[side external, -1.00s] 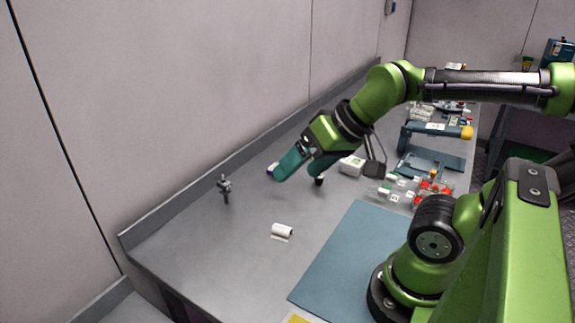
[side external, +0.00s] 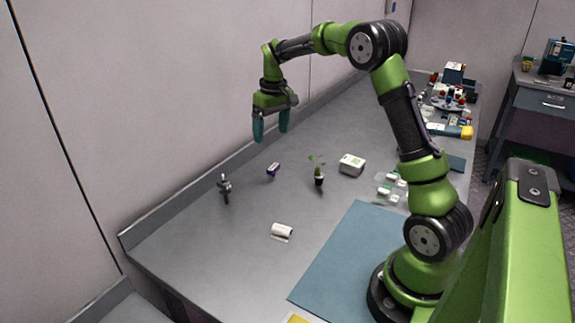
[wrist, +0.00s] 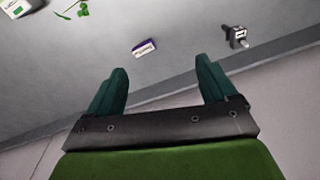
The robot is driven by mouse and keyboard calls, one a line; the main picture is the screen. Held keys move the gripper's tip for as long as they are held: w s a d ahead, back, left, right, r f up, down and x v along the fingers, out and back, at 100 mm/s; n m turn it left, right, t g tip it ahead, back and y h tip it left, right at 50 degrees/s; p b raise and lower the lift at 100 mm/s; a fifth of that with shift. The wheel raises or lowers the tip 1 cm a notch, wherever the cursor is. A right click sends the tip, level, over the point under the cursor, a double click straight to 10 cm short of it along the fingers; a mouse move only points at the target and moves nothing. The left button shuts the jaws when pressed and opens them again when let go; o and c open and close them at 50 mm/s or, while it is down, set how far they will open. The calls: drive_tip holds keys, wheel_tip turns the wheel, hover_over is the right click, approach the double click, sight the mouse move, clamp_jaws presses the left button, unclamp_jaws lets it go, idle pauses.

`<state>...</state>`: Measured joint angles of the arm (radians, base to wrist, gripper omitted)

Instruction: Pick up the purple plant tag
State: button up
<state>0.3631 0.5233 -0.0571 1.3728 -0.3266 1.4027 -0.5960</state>
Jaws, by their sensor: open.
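The purple plant tag (side external: 273,169) is a small purple and white block lying on the grey bench near the back wall. In the wrist view the tag (wrist: 144,47) lies beyond the fingertips, between their lines and a little left of centre. My gripper (side external: 271,138) points down with its two teal fingers apart. It hangs above the bench, over the area of the tag, and touches nothing. In the wrist view my gripper (wrist: 162,75) is open and empty.
A small grey metal device (side external: 225,186) stands left. A white roll (side external: 282,231) lies nearer the front. A raised ledge and wall run behind.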

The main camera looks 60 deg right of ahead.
drive_tip(key=w+d+f+n, duration=0.2)
drive_tip(key=w+d, duration=0.1)
drive_tip(key=d, duration=0.1)
drive_tip(key=n, duration=0.1)
approach(274, 167)
drive_tip(key=shift+g, duration=0.4)
drive_tip(key=f, duration=0.2)
drive_tip(key=w+f, duration=0.1)
drive_tip(key=f, duration=0.2)
drive_tip(key=shift+a+f, duration=0.1)
drive_tip(key=shift+a, duration=0.15)
drive_tip(key=shift+s+d+f, duration=0.1)
drive_tip(key=shift+f, duration=1.2)
drive_tip(key=shift+s+d+f, duration=0.1)
drive_tip(key=shift+f, duration=1.25)
drive_tip(key=c, duration=1)
